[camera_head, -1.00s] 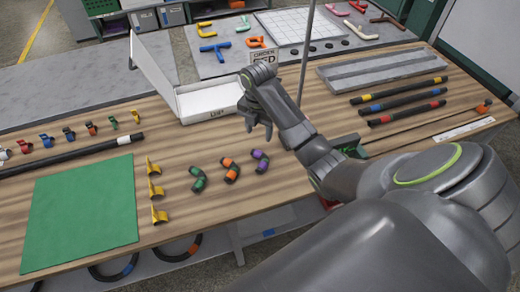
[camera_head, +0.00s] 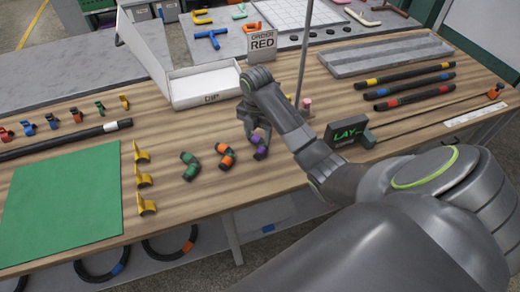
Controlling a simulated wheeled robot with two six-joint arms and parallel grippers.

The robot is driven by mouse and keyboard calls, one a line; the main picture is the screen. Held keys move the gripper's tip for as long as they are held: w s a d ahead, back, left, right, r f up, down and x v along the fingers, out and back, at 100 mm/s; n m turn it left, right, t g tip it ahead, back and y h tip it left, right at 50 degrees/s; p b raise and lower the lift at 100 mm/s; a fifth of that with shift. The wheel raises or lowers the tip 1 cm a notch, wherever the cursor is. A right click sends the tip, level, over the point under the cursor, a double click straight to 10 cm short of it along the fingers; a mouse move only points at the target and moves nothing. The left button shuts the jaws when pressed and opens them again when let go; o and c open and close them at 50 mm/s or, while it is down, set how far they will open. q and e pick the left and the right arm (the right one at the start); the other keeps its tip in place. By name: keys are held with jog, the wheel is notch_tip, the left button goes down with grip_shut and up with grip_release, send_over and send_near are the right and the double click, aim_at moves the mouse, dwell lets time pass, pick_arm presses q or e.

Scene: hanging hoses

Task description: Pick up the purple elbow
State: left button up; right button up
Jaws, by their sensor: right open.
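The purple elbow (camera_head: 260,150) is a small dark bent piece with purple bands. It lies on the wooden table at the right end of a short row of elbows. My right gripper (camera_head: 256,136) is right above it, pointing down, with its fingers at the elbow's far end and partly covering it. The gripper is open; I cannot tell whether a finger touches the elbow. My left gripper is not in view.
An orange elbow (camera_head: 226,157) and a green elbow (camera_head: 190,166) lie close to the left. Yellow clips (camera_head: 145,180) and a green mat (camera_head: 62,207) are further left. A white bin (camera_head: 205,84), an order sign (camera_head: 263,47) and a thin upright rod (camera_head: 305,45) stand behind.

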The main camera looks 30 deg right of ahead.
aim_at(261, 150)
notch_tip(261, 150, down, 2)
jog(key=shift+f+b, duration=0.15)
jog(key=shift+b, duration=0.4)
jog(key=shift+s+d+f, duration=0.1)
jog(key=shift+f, duration=0.65)
jog(key=shift+s+d+f, duration=0.15)
jog(key=shift+f, duration=0.65)
jog(key=shift+s+d+f, duration=0.1)
jog(key=shift+f, duration=0.65)
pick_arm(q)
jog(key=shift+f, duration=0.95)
pick_arm(e)
jog(key=shift+c, duration=0.4)
jog(key=c, duration=1)
